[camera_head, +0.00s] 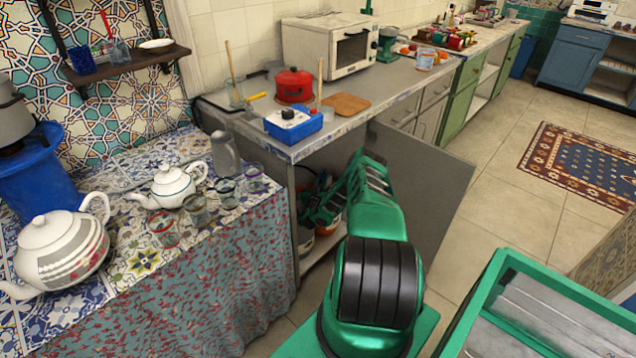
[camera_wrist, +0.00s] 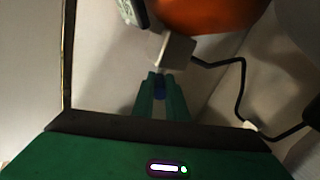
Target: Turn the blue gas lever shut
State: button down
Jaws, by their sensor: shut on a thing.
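The blue gas lever (camera_wrist: 159,92) shows in the wrist view as a small blue piece between the two green fingertips of my gripper (camera_wrist: 160,97). My gripper is shut on it. A pale, box-shaped fitting (camera_wrist: 173,50) lies just beyond the fingertips. A rounded orange body (camera_wrist: 207,13), perhaps a gas bottle, is behind the fitting. In the head view my arm reaches into the open cabinet under the counter, and the lever cannot be made out there.
A black hose (camera_wrist: 241,85) curves to the right of the fingers. The cabinet's open grey door (camera_head: 440,175) stands right of my arm. A patterned-cloth table with a large teapot (camera_head: 62,250) is at left. Tiled floor (camera_head: 505,205) is clear beyond the door.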

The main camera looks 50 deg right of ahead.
jog(key=shift+w+a, duration=0.1)
jog(key=c, duration=1.8)
grip_release()
jog(key=shift+o, duration=0.2)
jog(key=v, duration=1)
jog(key=shift+s+a, duration=0.25)
jog(key=shift+s, duration=0.05)
